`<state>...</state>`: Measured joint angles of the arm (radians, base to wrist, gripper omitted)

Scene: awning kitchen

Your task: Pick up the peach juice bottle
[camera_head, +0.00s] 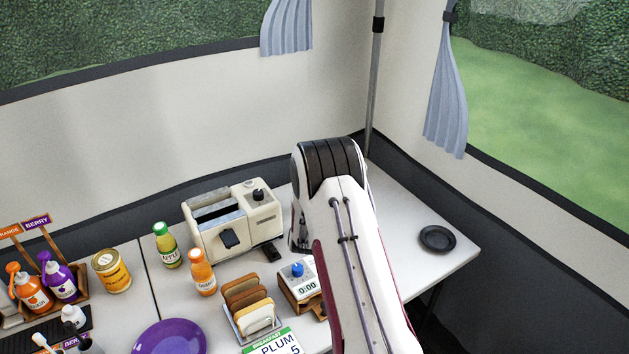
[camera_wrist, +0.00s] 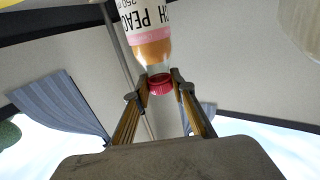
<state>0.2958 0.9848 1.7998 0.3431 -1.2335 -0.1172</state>
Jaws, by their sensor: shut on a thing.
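The peach juice bottle (camera_wrist: 149,45) shows in the wrist view, with pale orange juice, a white label reading PEACH, a pink band and a red cap. Its cap end points towards my gripper (camera_wrist: 159,83). The two fingers are shut on the bottle at its cap end, one on each side. The bottle's far end is cut off by the frame's top edge. In the head view my arm hides the gripper, and the peach bottle does not show.
A green-capped apple bottle (camera_head: 166,246) and an orange bottle (camera_head: 202,273) stand left of a toaster (camera_head: 234,222). A toast rack (camera_head: 239,325) and timer (camera_head: 298,285) are beside my arm. A black dish (camera_head: 437,239) is on the right, with bare table around it.

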